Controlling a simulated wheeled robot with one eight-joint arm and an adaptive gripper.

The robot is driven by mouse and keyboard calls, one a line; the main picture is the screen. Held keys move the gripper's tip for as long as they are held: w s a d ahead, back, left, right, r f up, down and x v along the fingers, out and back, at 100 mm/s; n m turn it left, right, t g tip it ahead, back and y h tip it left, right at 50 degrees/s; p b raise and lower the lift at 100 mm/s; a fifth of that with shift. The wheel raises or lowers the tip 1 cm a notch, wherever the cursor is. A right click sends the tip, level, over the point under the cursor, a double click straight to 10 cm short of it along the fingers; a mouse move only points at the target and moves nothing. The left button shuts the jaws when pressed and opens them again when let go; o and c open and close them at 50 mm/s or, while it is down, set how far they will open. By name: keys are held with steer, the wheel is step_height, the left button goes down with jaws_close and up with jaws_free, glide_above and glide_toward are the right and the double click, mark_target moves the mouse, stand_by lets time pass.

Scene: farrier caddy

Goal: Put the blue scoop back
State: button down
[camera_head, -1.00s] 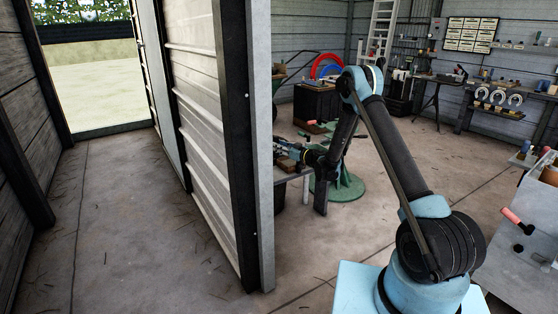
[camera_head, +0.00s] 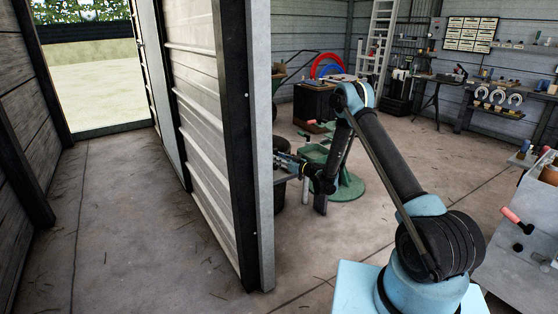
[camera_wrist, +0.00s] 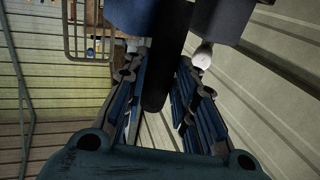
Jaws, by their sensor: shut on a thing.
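In the wrist view my gripper (camera_wrist: 160,85) is shut on a long dark bar (camera_wrist: 160,85), which runs up between the fingers. I take it for the blue scoop's handle; its bowl cannot be made out. Dark blue blocks stand at the top of the wrist view, and I cannot tell whether they are fingertips or scoop.
A corrugated partition (camera_head: 205,120) with a dark post stands close left of my arm. A green round-based stand (camera_head: 345,187) is just behind my forearm. A grey cabinet (camera_head: 525,240) stands at the right. Open concrete floor lies beyond the arm.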

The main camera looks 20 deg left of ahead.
mark_target(277, 151)
steer(key=shift+f, duration=2.45)
steer(key=shift+f, duration=0.45)
steer(key=c, duration=1.2)
jaws_free()
steer(key=shift+r, duration=4.9)
steer(key=shift+d, duration=0.15)
steer(key=shift+v, duration=2.15)
steer(key=shift+d, duration=0.15)
